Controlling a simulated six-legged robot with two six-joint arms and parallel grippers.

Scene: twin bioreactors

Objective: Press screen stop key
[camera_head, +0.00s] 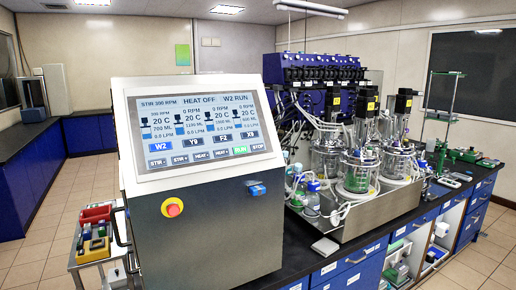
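The control unit's touch screen (196,126) is on the slanted top of a steel cabinet (215,230) in the middle left. The stop key (259,149) is a dark key at the screen's lower right corner, just right of the green run key (240,152). The screen's top bar reads stir 300 RPM, heat off and W2 run. The W2 key (157,147) is lit blue. Neither of my grippers shows in this view, and nothing covers the screen.
A red emergency button (172,208) and a blue fitting (257,189) are on the cabinet front. Glass bioreactor vessels (360,170) with tubing stand on a steel tray to the right. The air before the screen is clear.

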